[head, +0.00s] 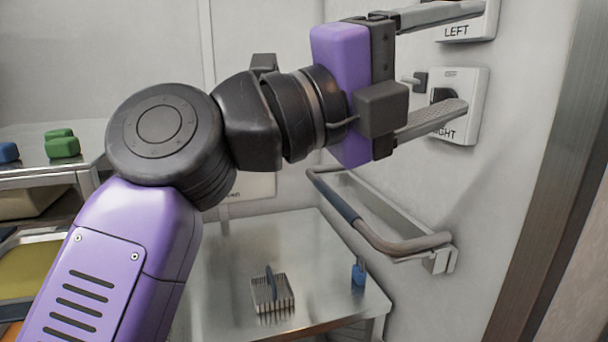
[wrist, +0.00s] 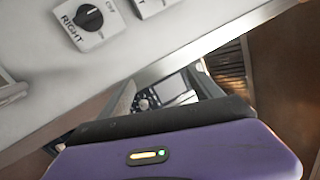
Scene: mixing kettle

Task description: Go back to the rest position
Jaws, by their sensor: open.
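My gripper (head: 466,60) is open and empty, held up in front of the right-hand wall. Its two fingers point right, towards two white switch boxes. The upper box, labelled LEFT (head: 478,29), is partly behind the upper finger and cut by the frame edge. The lower box, labelled RIGHT (head: 470,92), is partly behind the lower finger; I cannot tell from the head view if they touch. In the wrist view the RIGHT box (wrist: 101,38) shows a black rotary knob (wrist: 88,17) and an "OFF" mark.
A grey handrail (head: 385,240) sticks out from the wall below my gripper. A metal table (head: 225,270) below bears a slotted rack (head: 272,292) and a small blue item (head: 358,274). Green blocks (head: 62,146) and a blue block (head: 8,152) lie on a shelf at left.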

